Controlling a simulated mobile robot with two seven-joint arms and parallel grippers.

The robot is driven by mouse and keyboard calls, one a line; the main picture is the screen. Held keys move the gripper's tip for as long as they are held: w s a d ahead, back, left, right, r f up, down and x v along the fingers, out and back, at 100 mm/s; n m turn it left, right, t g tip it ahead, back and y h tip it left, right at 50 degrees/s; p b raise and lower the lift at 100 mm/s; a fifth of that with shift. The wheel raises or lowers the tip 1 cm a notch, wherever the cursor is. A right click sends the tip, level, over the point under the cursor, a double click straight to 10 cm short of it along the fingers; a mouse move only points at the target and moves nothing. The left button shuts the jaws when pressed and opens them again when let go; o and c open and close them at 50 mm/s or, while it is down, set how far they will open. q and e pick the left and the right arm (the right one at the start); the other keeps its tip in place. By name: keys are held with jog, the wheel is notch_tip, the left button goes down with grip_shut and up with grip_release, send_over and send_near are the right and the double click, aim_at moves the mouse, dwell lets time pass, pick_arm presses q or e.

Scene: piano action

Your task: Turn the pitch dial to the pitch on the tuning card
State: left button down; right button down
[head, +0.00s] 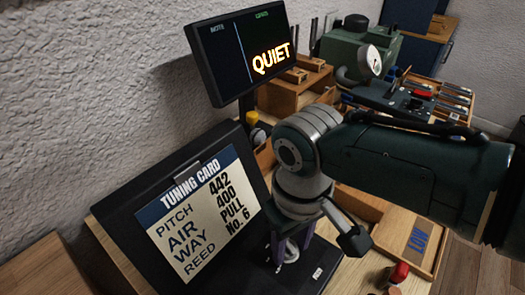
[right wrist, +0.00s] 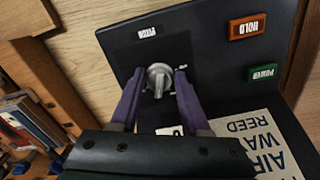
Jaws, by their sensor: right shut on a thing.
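The tuning card (head: 197,215) stands on a black sloped holder in the head view. It reads PITCH 442, AIR 400, WAY PULL, REED No. 6. The grey pitch dial (right wrist: 158,80) sits on a dark panel in the right wrist view, with a small label beside it too blurred to read surely. My right gripper (right wrist: 157,82) has its purple fingers on both sides of the dial, shut on it. In the head view the right gripper (head: 291,250) reaches down to the panel and mostly hides the dial. My left gripper is not in view.
A display (head: 240,50) shows QUIET under NOTE and CENTS headings. An orange HOLD button (right wrist: 247,27) and a green POWER button (right wrist: 262,73) are on the dial's panel. A green machine (head: 350,50) and tool trays stand behind. A red object (head: 399,272) lies at the lower right.

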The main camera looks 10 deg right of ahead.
aim_at(291, 249)
jog(key=shift+c, duration=1.9)
grip_release()
jog(key=shift+r, duration=0.4)
notch_tip(291, 249, up, 9)
jog(key=p, duration=0.4)
jog(key=shift+a, duration=0.1)
